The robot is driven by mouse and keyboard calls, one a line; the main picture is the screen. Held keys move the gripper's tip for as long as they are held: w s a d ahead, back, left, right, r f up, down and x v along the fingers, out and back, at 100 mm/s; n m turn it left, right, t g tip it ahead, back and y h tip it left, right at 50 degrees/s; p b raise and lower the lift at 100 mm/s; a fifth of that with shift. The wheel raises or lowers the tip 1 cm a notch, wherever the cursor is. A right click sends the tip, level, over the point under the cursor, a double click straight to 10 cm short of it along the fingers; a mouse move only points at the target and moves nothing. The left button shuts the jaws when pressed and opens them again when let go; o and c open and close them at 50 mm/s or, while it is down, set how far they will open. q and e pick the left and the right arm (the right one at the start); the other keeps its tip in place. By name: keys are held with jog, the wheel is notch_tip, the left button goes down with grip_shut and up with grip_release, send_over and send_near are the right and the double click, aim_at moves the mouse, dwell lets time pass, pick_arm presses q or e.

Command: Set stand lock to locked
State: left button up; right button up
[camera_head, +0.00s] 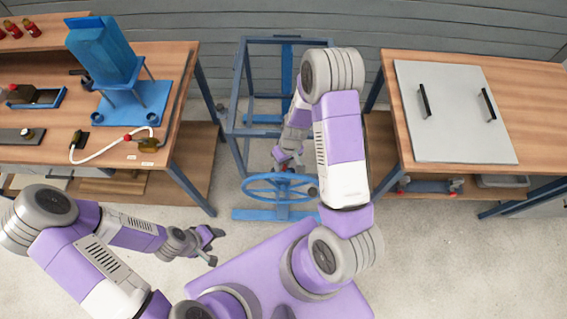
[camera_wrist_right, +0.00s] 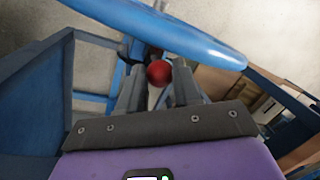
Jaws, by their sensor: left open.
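The blue stand (camera_head: 238,100) is an open frame on the floor between two benches, with a blue handwheel (camera_head: 262,196) at its front. In the right wrist view the wheel's rim (camera_wrist_right: 175,30) crosses above the fingertips. A red ball knob (camera_wrist_right: 158,73) sits between the fingers of my right gripper (camera_wrist_right: 160,78), which appears shut on it. In the head view, my right gripper (camera_head: 284,166) is just behind the wheel, and the knob is mostly hidden. My left gripper (camera_head: 213,247) is open and empty, low in front of the left bench. I cannot read the lock's position.
The left bench (camera_head: 180,65) carries a blue press-like fixture (camera_head: 103,55) and a white cable (camera_head: 100,153). The right bench (camera_head: 535,95) holds a grey panel (camera_head: 455,110) with two black handles. Bare floor lies between the stand and the left bench.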

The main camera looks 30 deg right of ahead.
grip_shut()
notch_tip(320, 180, down, 2)
jog(key=shift+f+b, duration=0.2)
jog(key=shift+b, duration=0.85)
jog(key=shift+s+r, duration=0.1)
jog(key=shift+s, duration=0.05)
jog(key=o, duration=0.7)
grip_release()
jog(key=r, duration=0.2)
jog(key=d+r+p, duration=0.1)
jog(key=r, duration=0.2)
jog(key=r+p, duration=0.1)
jog(key=r, duration=0.1)
jog(key=shift+d+r, duration=0.2)
jog(key=shift+d, duration=0.05)
